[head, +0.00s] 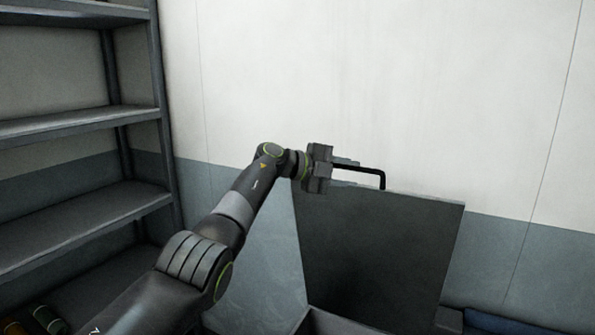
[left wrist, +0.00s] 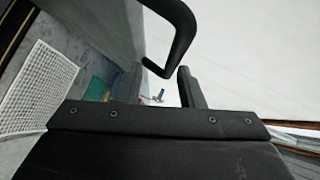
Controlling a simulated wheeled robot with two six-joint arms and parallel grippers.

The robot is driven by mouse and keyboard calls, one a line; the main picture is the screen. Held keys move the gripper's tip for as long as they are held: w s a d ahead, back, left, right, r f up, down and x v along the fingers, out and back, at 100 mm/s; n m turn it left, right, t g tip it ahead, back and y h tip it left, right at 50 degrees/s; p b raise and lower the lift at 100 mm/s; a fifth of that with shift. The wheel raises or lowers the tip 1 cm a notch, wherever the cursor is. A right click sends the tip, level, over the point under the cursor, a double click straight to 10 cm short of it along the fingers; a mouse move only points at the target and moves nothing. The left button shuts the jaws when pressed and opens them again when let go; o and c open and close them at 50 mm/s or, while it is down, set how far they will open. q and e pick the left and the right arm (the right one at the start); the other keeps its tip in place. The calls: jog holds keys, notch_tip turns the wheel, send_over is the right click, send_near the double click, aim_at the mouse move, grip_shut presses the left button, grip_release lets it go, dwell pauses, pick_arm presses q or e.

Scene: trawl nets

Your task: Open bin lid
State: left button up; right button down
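The bin lid (head: 380,250) is a dark grey panel standing raised and nearly upright in front of the wall. Its black bar handle (head: 383,180) juts from the top edge; it also looms as a dark loop in the left wrist view (left wrist: 185,28). The bin body (head: 340,323) shows only as a rim at the bottom of the head view. My left gripper (head: 347,162) is at the handle's left part, above the lid's edge. Its fingers (left wrist: 160,88) look apart, with a gap showing between them and the handle's end near that gap. My right gripper is not in view.
Grey metal shelves (head: 85,215) stand at the left, with small rolled items (head: 48,318) low down. The wall (head: 400,90) is close behind the lid. A blue object (head: 500,322) lies at the lower right. A white grid (left wrist: 38,88) shows in the left wrist view.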

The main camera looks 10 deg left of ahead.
pick_arm(q)
jog(key=b+v, duration=0.7)
jog(key=v, duration=0.9)
